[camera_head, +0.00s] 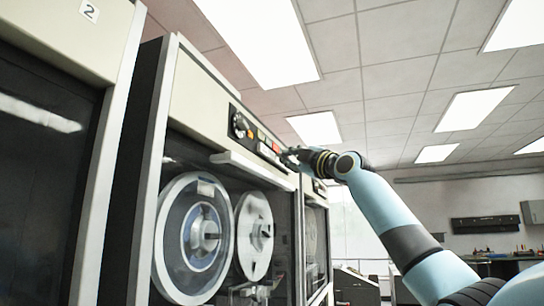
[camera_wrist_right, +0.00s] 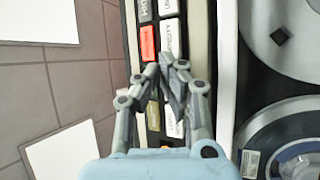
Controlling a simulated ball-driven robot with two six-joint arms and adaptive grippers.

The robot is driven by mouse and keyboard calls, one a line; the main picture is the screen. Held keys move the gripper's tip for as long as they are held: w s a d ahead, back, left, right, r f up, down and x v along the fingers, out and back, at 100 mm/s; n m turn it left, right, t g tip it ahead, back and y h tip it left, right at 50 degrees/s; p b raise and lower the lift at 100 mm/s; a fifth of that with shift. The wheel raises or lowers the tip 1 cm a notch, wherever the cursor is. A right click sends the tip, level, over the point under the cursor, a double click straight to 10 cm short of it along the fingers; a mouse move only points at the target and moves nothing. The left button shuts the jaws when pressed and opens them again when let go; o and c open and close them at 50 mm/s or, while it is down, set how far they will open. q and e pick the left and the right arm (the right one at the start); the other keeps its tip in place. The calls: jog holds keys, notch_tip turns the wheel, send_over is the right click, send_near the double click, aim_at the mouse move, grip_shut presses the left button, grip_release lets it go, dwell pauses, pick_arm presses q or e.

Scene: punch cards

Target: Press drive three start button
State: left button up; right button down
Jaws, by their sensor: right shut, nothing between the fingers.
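A tape drive with a cream top and two reels stands in the middle of the head view. Its dark button panel (camera_head: 242,126) carries a round dial and a row of coloured buttons. My right gripper (camera_head: 289,156) is shut and empty at the right end of this panel. In the right wrist view the shut fingertips (camera_wrist_right: 166,66) are over the button rows. A red button (camera_wrist_right: 147,42) and a white button (camera_wrist_right: 170,38) lie just beyond them, and an olive button (camera_wrist_right: 153,116) shows between the fingers. I cannot tell whether the tips touch a button. My left gripper is out of view.
A cabinet marked 2 (camera_head: 89,10) stands at the left. A pale handle bar (camera_head: 250,171) juts out under the button panel. Another tape drive (camera_head: 314,240) stands just beyond to the right. Open room lies at the right, with a desk at the back.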

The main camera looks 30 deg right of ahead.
jog(key=shift+w+a, duration=0.1)
dwell(0.7)
jog(key=shift+w+a, duration=0.2)
jog(key=shift+w, duration=0.05)
jog(key=shift+w+a+p, duration=0.35)
jog(key=shift+w, duration=0.05)
dwell(1.0)
jog(key=shift+s+d+b, duration=0.4)
jog(key=shift+s+d, duration=0.2)
jog(key=shift+s, duration=0.15)
jog(key=s+d+b, duration=0.2)
jog(key=s+d, duration=0.1)
jog(key=shift+s+d, duration=0.15)
jog(key=shift+s, duration=0.25)
